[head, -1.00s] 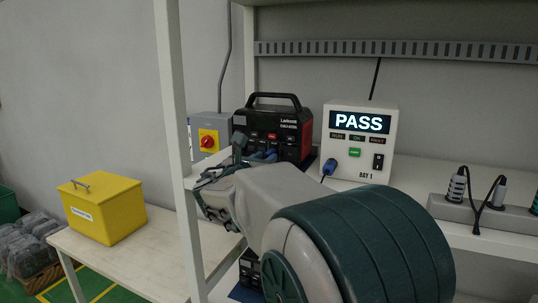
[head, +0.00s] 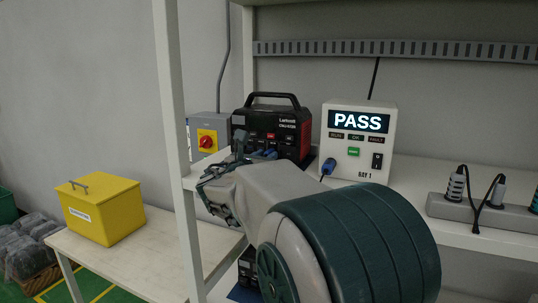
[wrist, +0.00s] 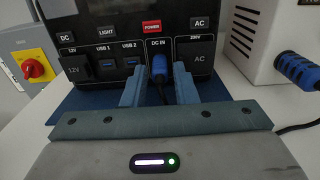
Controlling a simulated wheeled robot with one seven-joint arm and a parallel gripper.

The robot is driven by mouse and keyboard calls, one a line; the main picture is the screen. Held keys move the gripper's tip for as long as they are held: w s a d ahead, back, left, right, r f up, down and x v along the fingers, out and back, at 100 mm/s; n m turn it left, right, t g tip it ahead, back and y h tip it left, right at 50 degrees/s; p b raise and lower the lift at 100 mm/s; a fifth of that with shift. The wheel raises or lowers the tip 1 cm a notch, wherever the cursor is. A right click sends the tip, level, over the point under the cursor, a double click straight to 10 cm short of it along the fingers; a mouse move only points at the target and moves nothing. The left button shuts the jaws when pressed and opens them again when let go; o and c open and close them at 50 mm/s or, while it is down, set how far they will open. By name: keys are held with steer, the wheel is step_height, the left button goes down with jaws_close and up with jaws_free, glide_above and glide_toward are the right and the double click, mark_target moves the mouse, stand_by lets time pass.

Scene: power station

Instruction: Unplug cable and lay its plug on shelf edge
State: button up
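The power station (head: 297,132), a black and red box with a top handle, stands on the white shelf (head: 468,239). In the wrist view, the blue plug (wrist: 160,68) sits in the station's DC IN socket, and its black cable (wrist: 163,95) runs down between my fingers. My gripper (wrist: 159,88) is open, with one finger on each side of the plug and a small gap visible on both sides.
A white tester (head: 360,150) showing PASS stands right of the station with another blue plug (head: 328,167) in it. A power strip (head: 450,208) lies farther right. A shelf post (head: 172,110) rises left of my gripper. A yellow box (head: 103,212) stands on a lower table.

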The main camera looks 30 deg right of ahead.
jaws_close()
steer(key=shift+s+a, duration=0.1)
steer(key=shift+a, duration=0.05)
stand_by(0.4)
steer(key=shift+v, duration=1.95)
